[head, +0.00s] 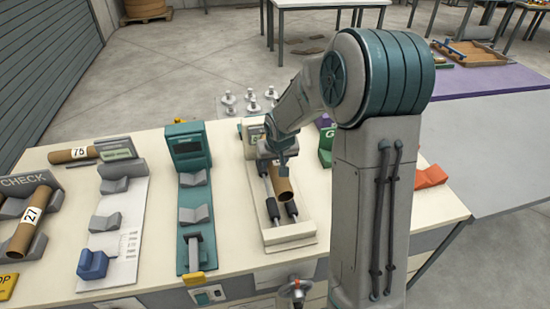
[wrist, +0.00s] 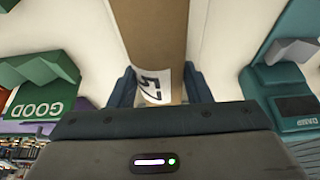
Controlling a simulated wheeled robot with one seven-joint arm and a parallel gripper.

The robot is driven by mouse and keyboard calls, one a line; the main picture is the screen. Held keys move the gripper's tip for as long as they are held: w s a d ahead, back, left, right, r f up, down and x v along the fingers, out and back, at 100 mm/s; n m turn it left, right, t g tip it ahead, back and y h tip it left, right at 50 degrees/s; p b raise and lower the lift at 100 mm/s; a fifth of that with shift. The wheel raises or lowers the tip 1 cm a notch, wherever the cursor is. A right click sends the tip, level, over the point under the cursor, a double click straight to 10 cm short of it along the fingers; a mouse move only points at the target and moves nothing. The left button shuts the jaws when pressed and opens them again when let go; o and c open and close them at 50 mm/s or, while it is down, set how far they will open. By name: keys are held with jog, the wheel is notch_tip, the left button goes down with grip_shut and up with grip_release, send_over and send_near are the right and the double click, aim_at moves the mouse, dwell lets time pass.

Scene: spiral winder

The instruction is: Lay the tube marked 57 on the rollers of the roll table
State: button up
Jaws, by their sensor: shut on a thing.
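The brown tube marked 57 (wrist: 153,35) lies between the two fingers of my gripper (wrist: 161,88) in the wrist view, its white label near the fingers. In the head view the tube (head: 283,188) is lined up lengthwise with the roll table (head: 289,232), over its two dark rollers (head: 272,208). My gripper (head: 284,168) is shut on the tube from above. I cannot tell whether the tube touches the rollers or hangs just above them. My arm hides the far end of the roll table.
A teal stand (head: 194,215) with grey cradles is left of the roll table. Farther left are a white stand (head: 115,215), the tube marked 75 (head: 72,155) and the tube marked 27 (head: 30,222) in the CHECK cradle. A green GOOD holder (wrist: 38,90) is on the other side.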

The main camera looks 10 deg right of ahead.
jog(key=shift+f+b, duration=2.1)
jog(key=shift+f, duration=0.6)
jog(key=o, duration=1.1)
jog(key=v, duration=1.4)
jog(key=shift+g, duration=0.8)
jog(key=s, duration=2.2)
jog(key=shift+s+r, duration=0.35)
jog(key=shift+s, duration=0.05)
